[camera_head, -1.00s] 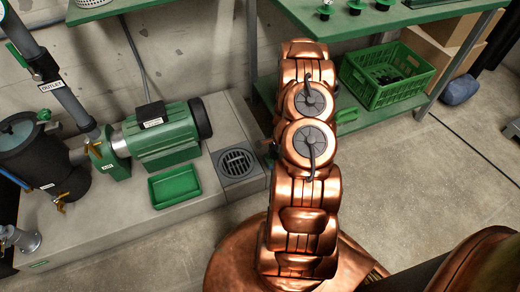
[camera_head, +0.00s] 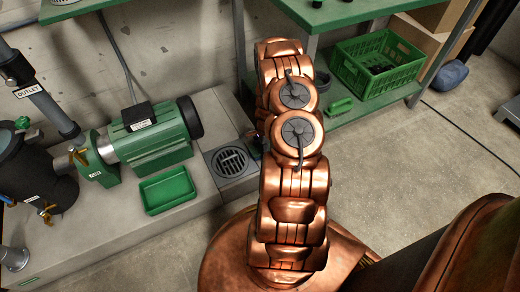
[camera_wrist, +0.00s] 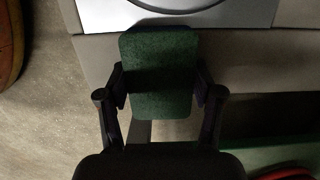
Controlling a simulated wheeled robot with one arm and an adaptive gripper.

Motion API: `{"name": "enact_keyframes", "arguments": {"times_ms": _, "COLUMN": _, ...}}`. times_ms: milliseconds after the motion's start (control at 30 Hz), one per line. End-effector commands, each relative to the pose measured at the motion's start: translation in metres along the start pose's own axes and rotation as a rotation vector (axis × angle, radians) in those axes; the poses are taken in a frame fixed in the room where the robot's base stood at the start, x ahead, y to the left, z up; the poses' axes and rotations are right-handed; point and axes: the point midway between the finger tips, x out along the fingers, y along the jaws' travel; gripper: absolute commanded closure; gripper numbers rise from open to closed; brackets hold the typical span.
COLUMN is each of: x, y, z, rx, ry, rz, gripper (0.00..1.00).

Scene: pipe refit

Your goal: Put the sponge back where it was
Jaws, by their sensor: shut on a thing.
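The sponge (camera_wrist: 158,62) is a dark green, rounded rectangular pad in the wrist view. My gripper (camera_wrist: 160,88) is shut on it, with one finger at each long side. The sponge is in front of the pale plinth edge and the lower rim of the drain plate. In the head view my copper arm hides most of the gripper and the sponge, beside the drain.
A floor drain (camera_head: 232,162) is set in the concrete plinth (camera_head: 110,222). A green tray (camera_head: 167,190) and a green pump (camera_head: 152,140) stand left of it. A green crate (camera_head: 378,66) and a small green object (camera_head: 340,107) are on the low shelf at right.

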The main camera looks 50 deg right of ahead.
Motion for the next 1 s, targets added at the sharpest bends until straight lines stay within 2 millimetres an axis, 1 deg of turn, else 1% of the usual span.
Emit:
{"name": "enact_keyframes", "arguments": {"times_ms": 133, "x": 0.002, "y": 0.0, "z": 0.0, "rx": 0.0, "ry": -0.001, "rz": 0.001, "gripper": 0.67}}
{"name": "enact_keyframes", "arguments": {"times_ms": 167, "x": 0.002, "y": 0.0, "z": 0.0, "rx": 0.0, "ry": -0.001, "rz": 0.001, "gripper": 0.33}}
{"name": "enact_keyframes", "arguments": {"times_ms": 400, "x": 0.002, "y": 0.0, "z": 0.0, "rx": 0.0, "ry": 0.0, "rz": 0.001, "gripper": 0.09}}
{"name": "enact_keyframes", "arguments": {"times_ms": 767, "x": 0.0, "y": 0.001, "z": 0.0, "rx": 0.0, "ry": 0.0, "rz": 0.001, "gripper": 0.09}}
{"name": "enact_keyframes", "arguments": {"times_ms": 867, "x": -0.008, "y": 0.0, "z": 0.0, "rx": 0.0, "ry": 0.0, "rz": 0.0, "gripper": 0.09}}
{"name": "enact_keyframes", "arguments": {"times_ms": 1000, "x": -0.03, "y": 0.001, "z": 0.0, "rx": 0.001, "ry": 0.0, "rz": 0.0, "gripper": 0.09}}
